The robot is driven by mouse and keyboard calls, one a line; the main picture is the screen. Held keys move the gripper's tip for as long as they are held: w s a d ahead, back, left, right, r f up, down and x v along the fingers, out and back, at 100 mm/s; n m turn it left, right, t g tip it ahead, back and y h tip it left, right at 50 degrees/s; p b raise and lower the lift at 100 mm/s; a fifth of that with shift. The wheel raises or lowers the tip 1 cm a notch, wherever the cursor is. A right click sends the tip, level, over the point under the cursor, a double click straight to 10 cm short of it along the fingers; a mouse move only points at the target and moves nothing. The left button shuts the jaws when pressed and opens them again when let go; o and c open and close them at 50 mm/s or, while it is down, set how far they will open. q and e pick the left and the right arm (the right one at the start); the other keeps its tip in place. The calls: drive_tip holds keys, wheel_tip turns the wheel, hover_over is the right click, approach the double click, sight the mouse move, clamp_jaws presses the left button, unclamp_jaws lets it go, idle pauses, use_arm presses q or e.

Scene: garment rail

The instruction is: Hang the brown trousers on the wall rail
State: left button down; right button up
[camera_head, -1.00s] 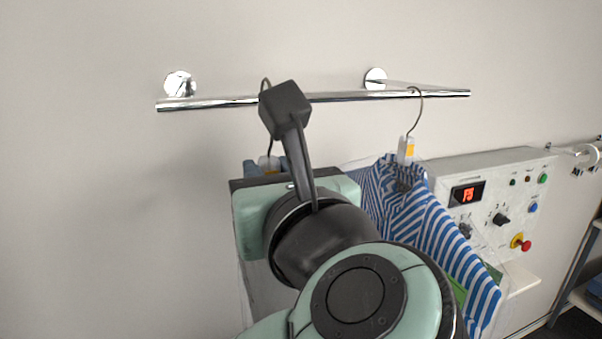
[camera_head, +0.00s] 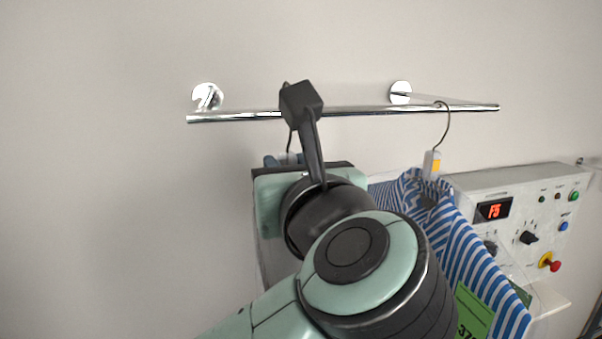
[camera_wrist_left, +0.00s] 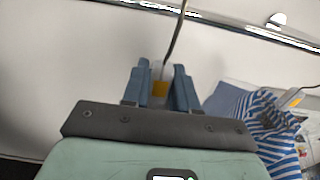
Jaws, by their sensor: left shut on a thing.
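The wall rail (camera_head: 350,111) is a chrome bar on two round wall mounts. My left gripper (camera_head: 284,160) is below its left part, mostly hidden by my own arm. In the left wrist view the gripper's blue-grey fingers (camera_wrist_left: 161,88) are shut on a pale hanger neck with a yellow mark (camera_wrist_left: 160,88). The hanger's thin hook (camera_head: 289,140) rises to rail height, partly behind a black block on my arm. I cannot tell whether it rests on the rail. The brown trousers are not visible; my arm and gripper block the space below the hanger. My right gripper is not in view.
A blue-and-white striped garment (camera_head: 465,250) hangs from another hook (camera_head: 447,125) on the rail's right part. It also shows in the left wrist view (camera_wrist_left: 275,125). Behind it stands a control box (camera_head: 520,215). The wall left of my gripper is bare.

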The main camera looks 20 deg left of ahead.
use_arm(q)
drive_tip(key=shift+w+a+r, duration=0.1)
drive_tip(key=shift+a, duration=0.05)
idle(0.3)
drive_tip(key=shift+x, duration=2.4)
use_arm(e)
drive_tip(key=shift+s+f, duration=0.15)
use_arm(q)
drive_tip(key=shift+f, duration=0.3)
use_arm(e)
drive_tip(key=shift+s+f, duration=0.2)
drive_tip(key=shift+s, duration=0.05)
use_arm(q)
drive_tip(key=shift+f+b, duration=1)
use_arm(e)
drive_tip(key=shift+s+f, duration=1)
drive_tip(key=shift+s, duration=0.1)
use_arm(q)
drive_tip(key=c, duration=0.8)
unclamp_jaws()
drive_tip(key=shift+f, duration=0.1)
